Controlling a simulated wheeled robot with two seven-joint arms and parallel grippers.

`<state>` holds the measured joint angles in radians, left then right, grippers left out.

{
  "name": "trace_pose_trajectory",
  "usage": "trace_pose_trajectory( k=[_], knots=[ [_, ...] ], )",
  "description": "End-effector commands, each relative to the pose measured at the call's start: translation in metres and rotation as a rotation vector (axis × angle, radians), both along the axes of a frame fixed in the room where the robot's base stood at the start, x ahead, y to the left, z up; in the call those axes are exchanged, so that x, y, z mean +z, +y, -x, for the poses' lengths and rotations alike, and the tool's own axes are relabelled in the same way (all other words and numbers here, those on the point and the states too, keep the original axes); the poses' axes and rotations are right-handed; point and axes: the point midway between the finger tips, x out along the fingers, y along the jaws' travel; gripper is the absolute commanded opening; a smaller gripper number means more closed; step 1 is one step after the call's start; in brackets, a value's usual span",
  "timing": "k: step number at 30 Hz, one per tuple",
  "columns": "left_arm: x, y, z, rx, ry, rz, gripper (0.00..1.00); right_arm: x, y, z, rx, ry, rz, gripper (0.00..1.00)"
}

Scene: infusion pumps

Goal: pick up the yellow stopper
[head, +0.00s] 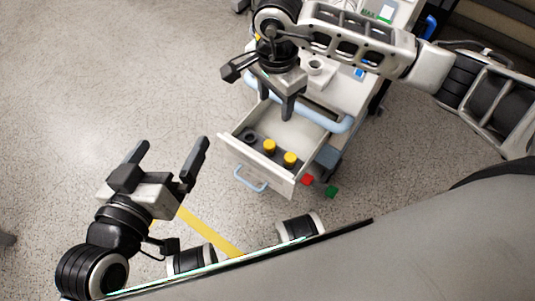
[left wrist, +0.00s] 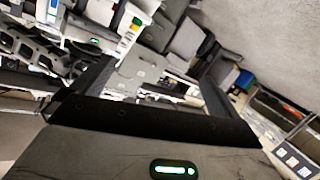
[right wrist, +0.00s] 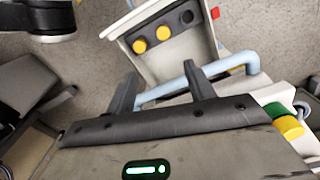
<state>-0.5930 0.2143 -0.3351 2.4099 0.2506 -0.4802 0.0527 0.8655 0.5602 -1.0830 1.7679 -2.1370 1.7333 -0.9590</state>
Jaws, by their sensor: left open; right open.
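Two yellow stoppers, one on the left (head: 269,146) and one on the right (head: 290,158), stand in a dark holder in the open drawer (head: 231,149). They also show in the right wrist view, one at the lower left (right wrist: 139,46) and one beside it (right wrist: 163,33). A dark, empty round slot (right wrist: 187,16) is beside them. My right gripper (head: 275,103) is open and empty above the drawer's rear part, apart from both stoppers. Its fingers (right wrist: 160,72) point toward the drawer in its wrist view. My left gripper (head: 172,152) is open and empty, left of the drawer.
The drawer has a blue handle (head: 250,181). Red (head: 307,180) and green (head: 331,191) pieces show beside the drawer. Open speckled floor (head: 110,80) is at left.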

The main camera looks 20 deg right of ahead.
Motion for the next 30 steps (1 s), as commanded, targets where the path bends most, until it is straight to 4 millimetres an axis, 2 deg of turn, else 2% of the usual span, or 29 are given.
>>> trace_pose_trajectory(
  k=[1, 7, 15, 18, 26, 30],
  knots=[
    [-0.008, -0.002, 0.000, -0.006, -0.009, 0.008, 1.00, -0.012, 0.000, 0.000, 0.000, -0.001, -0.002, 0.54],
    [-0.006, -0.005, 0.000, -0.013, -0.019, 0.047, 1.00, -0.034, 0.001, 0.001, -0.001, 0.002, -0.003, 0.54],
    [-0.001, -0.010, -0.001, -0.020, -0.035, 0.147, 1.00, -0.092, 0.002, 0.001, -0.001, 0.004, -0.004, 0.54],
    [0.002, -0.011, -0.001, -0.024, -0.041, 0.179, 1.00, -0.108, 0.002, 0.000, -0.001, 0.002, -0.005, 0.54],
    [0.003, -0.013, -0.001, -0.029, -0.043, 0.219, 1.00, -0.126, 0.003, -0.001, 0.000, 0.000, -0.003, 0.54],
    [0.003, -0.013, -0.002, -0.031, -0.068, 0.254, 1.00, -0.149, 0.009, -0.004, -0.001, 0.002, -0.005, 0.54]
  ],
)
